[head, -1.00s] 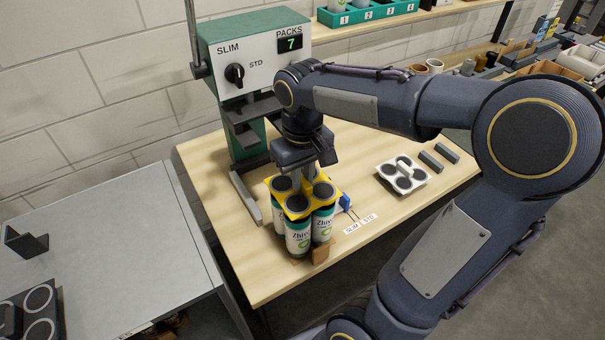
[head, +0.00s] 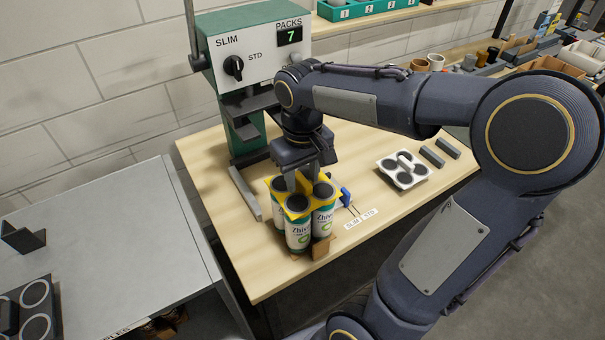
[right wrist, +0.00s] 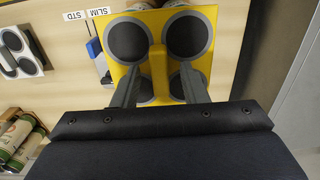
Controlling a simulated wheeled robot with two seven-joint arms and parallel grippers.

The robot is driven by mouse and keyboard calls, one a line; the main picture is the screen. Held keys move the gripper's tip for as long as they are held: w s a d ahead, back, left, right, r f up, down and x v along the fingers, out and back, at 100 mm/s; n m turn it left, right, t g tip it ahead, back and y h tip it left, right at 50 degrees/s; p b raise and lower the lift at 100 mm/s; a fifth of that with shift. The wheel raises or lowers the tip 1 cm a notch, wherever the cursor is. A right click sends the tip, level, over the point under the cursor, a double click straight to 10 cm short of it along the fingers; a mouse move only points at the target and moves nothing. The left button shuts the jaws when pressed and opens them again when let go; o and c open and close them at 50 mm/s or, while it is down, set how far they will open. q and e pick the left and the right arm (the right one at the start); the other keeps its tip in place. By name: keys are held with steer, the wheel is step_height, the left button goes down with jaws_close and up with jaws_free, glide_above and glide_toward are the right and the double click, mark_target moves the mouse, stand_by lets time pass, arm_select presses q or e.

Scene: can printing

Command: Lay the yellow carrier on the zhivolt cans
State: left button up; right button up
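The yellow carrier (head: 272,181) lies on top of the clustered Zhivolt cans (head: 298,231), which stand upright on the wooden bench. The dark round can tops show through its openings, and it looks about level. In the right wrist view the carrier (right wrist: 158,72) shows its raised middle bar between my fingers. My right gripper (head: 303,178) points down over the carrier. In the right wrist view its fingers (right wrist: 160,70) are spread, with gaps on both sides of the bar. The rear cans are partly hidden by the gripper. My left gripper is not seen.
A green press (head: 250,60) with a SLIM/STD knob and a display reading 7 stands behind the cans. A brown block (head: 323,248) and a blue piece (head: 346,196) are close to the cans. A white carrier (head: 404,170) and dark bars lie to the right. A grey table (head: 110,245) is at left.

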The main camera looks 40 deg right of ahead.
steer(key=shift+r, duration=3.95)
